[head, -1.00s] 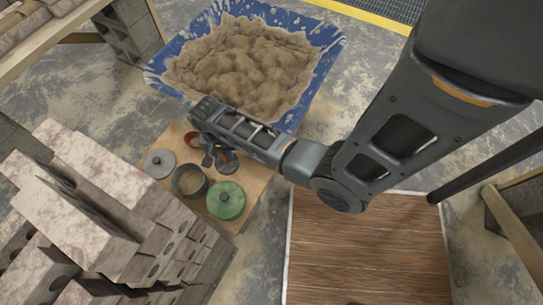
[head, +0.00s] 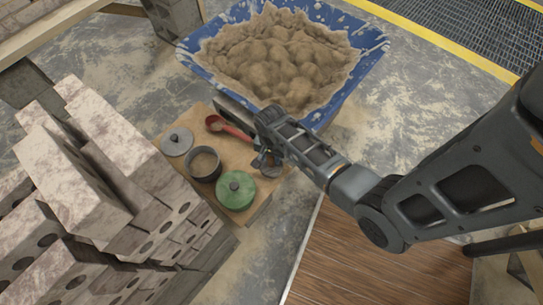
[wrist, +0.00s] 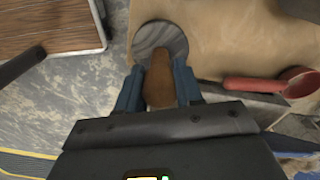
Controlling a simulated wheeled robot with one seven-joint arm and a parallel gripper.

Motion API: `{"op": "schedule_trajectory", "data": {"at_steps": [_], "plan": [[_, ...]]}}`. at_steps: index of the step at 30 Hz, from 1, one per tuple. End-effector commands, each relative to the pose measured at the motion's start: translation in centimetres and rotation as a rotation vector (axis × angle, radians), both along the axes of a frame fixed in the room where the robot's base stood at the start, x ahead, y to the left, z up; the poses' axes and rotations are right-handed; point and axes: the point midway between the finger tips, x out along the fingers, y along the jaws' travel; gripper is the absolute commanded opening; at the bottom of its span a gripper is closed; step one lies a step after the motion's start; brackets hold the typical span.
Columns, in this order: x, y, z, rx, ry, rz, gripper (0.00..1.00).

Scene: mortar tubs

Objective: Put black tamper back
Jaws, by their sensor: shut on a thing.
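My gripper (head: 264,157) is shut on the brown handle (wrist: 158,82) of what looks like the black tamper, between blue fingers in the wrist view. Its dark, streaked round base (wrist: 160,40) shows past the fingertips, near the corner of a tan board (wrist: 215,40). In the head view the base (head: 271,168) is partly hidden by the gripper, at the right side of the board (head: 203,120). I cannot tell whether it touches the board. A green lidded item (head: 236,190), a dark open ring (head: 205,164) and a grey knobbed disc (head: 176,142) stand left of it.
A red ladle (head: 230,127) lies on the board left of my gripper. A blue tub (head: 367,62) of mortar stands behind. Stacked bricks (head: 110,150) rise at left. A brown plank platform (head: 370,255) lies at front right.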

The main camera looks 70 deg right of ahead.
Motion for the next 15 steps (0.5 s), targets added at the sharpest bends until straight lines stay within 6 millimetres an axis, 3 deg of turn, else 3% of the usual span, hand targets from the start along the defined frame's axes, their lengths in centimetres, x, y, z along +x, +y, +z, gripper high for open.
{"op": "schedule_trajectory", "data": {"at_steps": [3, 15], "plan": [[0.1, 0.0, -1.3, 0.000, 0.000, 0.000, 0.07], [0.1, 0.0, -1.8, -0.001, -0.001, 0.000, 0.07]]}}
